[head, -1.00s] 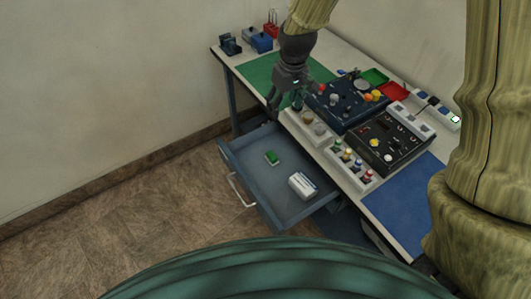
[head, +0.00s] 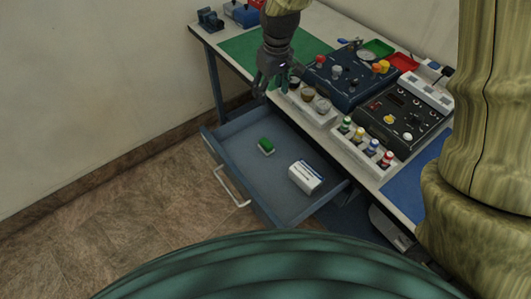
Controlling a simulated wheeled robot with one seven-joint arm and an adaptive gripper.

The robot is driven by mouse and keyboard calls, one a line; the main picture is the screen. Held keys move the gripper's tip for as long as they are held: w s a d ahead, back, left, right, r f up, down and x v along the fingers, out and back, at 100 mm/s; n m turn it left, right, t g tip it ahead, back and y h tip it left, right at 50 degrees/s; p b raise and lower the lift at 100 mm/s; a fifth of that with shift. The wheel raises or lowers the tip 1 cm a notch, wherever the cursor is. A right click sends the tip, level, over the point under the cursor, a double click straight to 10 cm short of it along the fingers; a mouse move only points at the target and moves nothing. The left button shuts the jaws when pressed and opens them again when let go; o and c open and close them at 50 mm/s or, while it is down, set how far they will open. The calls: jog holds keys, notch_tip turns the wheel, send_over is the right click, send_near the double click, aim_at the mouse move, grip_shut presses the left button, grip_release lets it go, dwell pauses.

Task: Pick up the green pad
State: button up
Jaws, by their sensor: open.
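My gripper (head: 268,88) is dark, points down and is above the bench's front edge, up and back from the pad in the picture. It is open, with nothing seen between its fingers. The pad is in full view, and the gripper is apart from it.
The drawer's handle (head: 231,187) faces the floor. On the bench are a green mat (head: 235,50), a dark control panel (head: 400,118), a rack of small bottles (head: 362,147) and a red tray (head: 402,62).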

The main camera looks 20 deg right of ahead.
jog(key=b, duration=1.5)
send_near(266, 142)
jog(key=shift+d+f, duration=0.2)
jog(key=shift+w+a+f, duration=0.1)
jog(key=shift+w+f, duration=0.1)
jog(key=shift+f, duration=1.55)
jog(key=shift+w+a+f, duration=0.1)
jog(key=shift+w+f, duration=0.1)
jog(key=shift+f, duration=1.6)
jog(key=shift+w+a+f, duration=0.1)
jog(key=shift+w+f, duration=0.1)
jog(key=shift+f, duration=1.55)
jog(key=c, duration=1.1)
